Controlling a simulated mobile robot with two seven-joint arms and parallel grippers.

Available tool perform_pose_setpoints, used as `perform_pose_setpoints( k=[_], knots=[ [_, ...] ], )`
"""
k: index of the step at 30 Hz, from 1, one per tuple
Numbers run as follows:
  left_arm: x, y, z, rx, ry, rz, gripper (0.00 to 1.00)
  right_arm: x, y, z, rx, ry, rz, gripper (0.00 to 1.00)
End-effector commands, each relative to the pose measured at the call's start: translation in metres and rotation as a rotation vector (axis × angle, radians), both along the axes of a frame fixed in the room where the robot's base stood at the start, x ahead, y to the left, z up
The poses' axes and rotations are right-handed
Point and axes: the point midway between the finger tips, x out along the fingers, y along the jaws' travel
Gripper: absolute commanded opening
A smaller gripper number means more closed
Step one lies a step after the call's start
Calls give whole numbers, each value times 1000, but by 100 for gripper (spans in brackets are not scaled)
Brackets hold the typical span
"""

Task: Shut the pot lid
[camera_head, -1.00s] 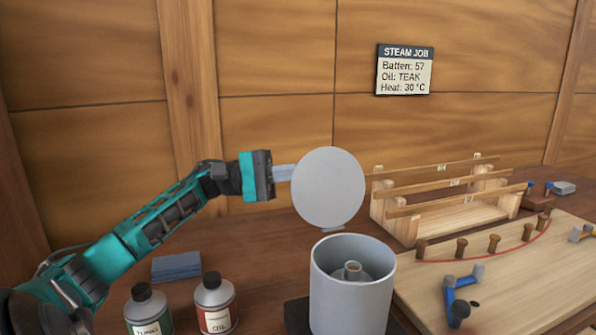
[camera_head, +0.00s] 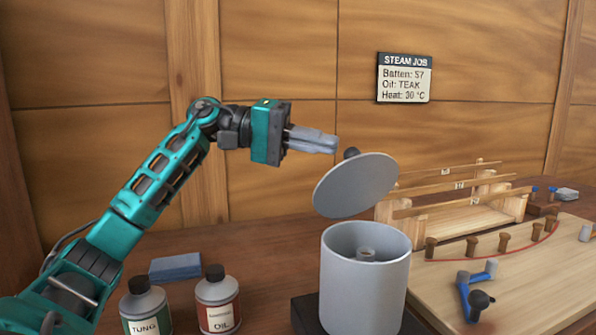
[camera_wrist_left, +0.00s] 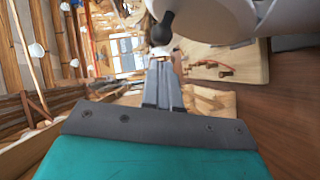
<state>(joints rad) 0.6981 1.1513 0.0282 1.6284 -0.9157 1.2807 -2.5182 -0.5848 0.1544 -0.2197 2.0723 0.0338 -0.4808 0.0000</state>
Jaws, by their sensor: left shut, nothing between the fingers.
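The grey pot (camera_head: 364,280) stands open at the middle front, with a small fitting (camera_head: 366,254) inside it. Its round grey lid (camera_head: 355,186) is tilted above the rim, partly raised, with a dark knob (camera_head: 351,153) on its upper face. My left gripper (camera_head: 335,145) is shut and empty, up and to the left of the lid, its fingertips close to the knob. In the left wrist view the fingers (camera_wrist_left: 163,62) point at the dark knob (camera_wrist_left: 162,28), with the lid (camera_wrist_left: 212,15) beside it. I cannot tell whether they touch. My right gripper is not in view.
Two bottles, tung (camera_head: 145,308) and oil (camera_head: 218,300), stand left of the pot, with a blue-grey block (camera_head: 175,267) behind them. A wooden rack (camera_head: 455,215) and a board with pegs and a blue clamp (camera_head: 475,290) lie to the right.

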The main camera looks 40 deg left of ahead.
Motion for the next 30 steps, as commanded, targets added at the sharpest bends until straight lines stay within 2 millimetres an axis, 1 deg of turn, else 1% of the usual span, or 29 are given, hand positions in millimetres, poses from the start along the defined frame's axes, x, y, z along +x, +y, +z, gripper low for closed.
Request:
perform_pose_setpoints(
  k=[1, 5, 9, 17, 27, 30],
  knots=[
    [-3, -8, 1, 43, -26, -2, 0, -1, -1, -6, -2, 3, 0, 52],
    [-8, -24, 2, 32, -18, -2, 0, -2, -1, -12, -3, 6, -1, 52],
    [-16, -39, 5, 148, -79, -2, 0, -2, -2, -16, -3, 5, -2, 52],
    [-29, -65, 1, 369, -194, -1, 0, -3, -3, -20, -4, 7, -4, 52],
    [-45, -95, -16, 652, -340, -1, 0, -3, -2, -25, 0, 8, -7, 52],
    [-49, -102, -24, 641, -330, -2, 0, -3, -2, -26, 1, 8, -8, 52]
  ],
)
